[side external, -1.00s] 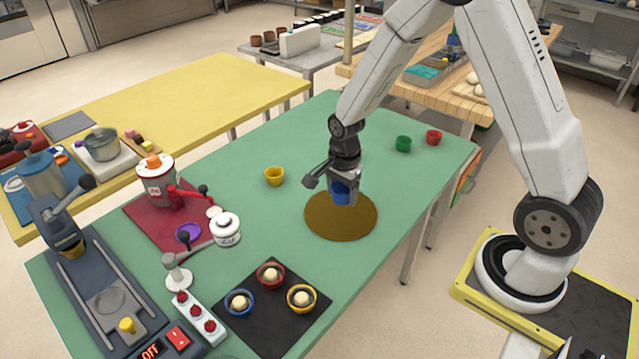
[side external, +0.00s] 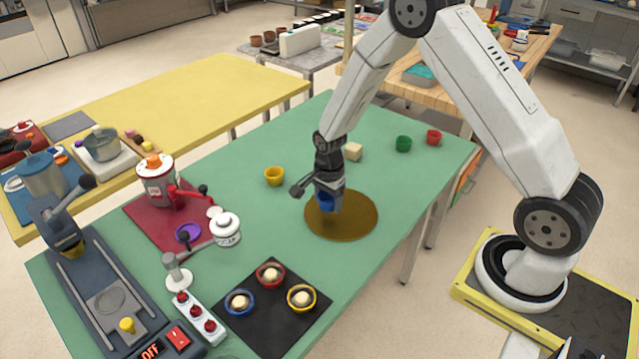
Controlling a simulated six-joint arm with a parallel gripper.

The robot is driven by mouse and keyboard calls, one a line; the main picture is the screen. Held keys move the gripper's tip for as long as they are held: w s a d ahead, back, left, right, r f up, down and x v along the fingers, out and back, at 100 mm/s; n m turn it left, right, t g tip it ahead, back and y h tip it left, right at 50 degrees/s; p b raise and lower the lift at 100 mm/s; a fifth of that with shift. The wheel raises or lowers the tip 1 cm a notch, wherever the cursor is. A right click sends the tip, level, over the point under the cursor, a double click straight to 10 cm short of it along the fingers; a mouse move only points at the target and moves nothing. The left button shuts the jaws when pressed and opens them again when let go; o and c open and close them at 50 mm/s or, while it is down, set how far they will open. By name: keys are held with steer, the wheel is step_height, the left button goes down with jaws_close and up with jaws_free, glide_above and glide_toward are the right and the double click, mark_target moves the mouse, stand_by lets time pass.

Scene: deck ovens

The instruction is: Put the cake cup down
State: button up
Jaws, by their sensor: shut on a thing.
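The blue cake cup (side external: 326,202) is held between the fingers of my gripper (side external: 326,196). My gripper points down over the left part of the round brown mat (side external: 350,222). The fingers hide part of the cup. I cannot tell whether the cup touches the mat or hangs just above it.
A yellow cup (side external: 275,176) stands to the left. A cream block (side external: 352,152), a green cup (side external: 403,144) and a red cup (side external: 433,137) stand farther back. A black mat (side external: 250,327) in front holds three filled cups. The green table (side external: 240,180) is clear around the yellow cup.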

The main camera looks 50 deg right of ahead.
mark_target(328, 208)
steer(key=shift+f, duration=1.35)
steer(key=shift+f, duration=0.15)
steer(key=o, duration=1.1)
steer(key=shift+s+r, duration=0.1)
steer(key=shift+r, duration=6.1)
